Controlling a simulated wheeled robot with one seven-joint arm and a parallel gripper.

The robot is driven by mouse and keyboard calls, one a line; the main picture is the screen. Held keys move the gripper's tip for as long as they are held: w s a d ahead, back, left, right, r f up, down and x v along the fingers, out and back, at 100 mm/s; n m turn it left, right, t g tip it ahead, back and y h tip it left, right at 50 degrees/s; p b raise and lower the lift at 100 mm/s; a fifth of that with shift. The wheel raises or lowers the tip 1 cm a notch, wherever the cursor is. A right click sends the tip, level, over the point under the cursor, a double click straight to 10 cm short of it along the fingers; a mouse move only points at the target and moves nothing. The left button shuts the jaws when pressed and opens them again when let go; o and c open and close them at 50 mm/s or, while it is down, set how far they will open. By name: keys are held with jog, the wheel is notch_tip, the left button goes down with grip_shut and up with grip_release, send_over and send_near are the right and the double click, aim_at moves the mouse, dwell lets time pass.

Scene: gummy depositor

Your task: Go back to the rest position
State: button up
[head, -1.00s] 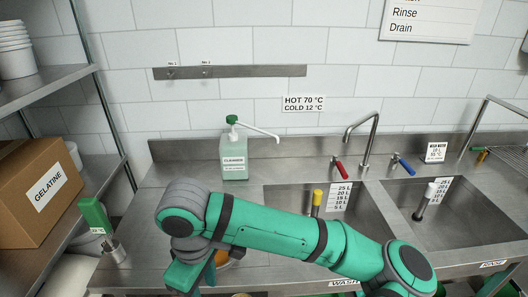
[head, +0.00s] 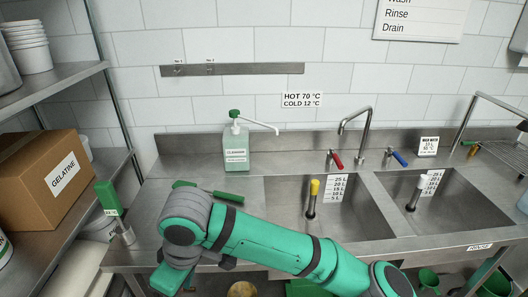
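My green arm (head: 270,243) reaches in from the lower right across the front of the steel counter. Its grey joint (head: 185,214) is at the front left of the counter, and a green link (head: 166,279) runs down from it to the bottom edge. My gripper's fingers do not show. They are hidden or below the frame, so I cannot see whether they hold anything.
The cleaner bottle (head: 236,148) stands at the back of the counter (head: 165,165). A green-handled tool (head: 228,196) lies behind my arm. A wash sink (head: 352,210) and a rinse sink (head: 460,205) are right. Left, shelves hold a gelatine box (head: 45,180).

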jog(key=w+a+r+m+t+y, duration=0.1)
jog(key=a+r+m+y, duration=0.15)
jog(key=a+y, duration=0.45)
jog(key=w+a+r+m+t+y, duration=0.15)
jog(key=a+r+y, duration=0.3)
jog(key=a, duration=0.45)
jog(key=w+d+m+t+y, duration=0.2)
jog(key=w+d+m+t, duration=0.15)
jog(key=m+t, duration=0.2)
jog(key=s+d+f+m+t+h, duration=0.3)
jog(key=d+f+m+t+h, duration=0.65)
jog(key=d+f, duration=0.55)
jog(key=s+d+f+g+h, duration=0.1)
jog(key=s+d+f+h, duration=0.4)
jog(key=s+d+f, duration=0.4)
jog(key=s+d+n+h, duration=0.1)
jog(key=s+d+n, duration=0.1)
jog(key=s, duration=0.6)
jog(key=s+d+f+n+g+h, duration=0.1)
jog(key=s+d+n, duration=0.1)
jog(key=s+d, duration=0.3)
jog(key=s, duration=0.3)
jog(key=shift+s+f+n, duration=0.25)
jog(key=shift+s+n, duration=0.15)
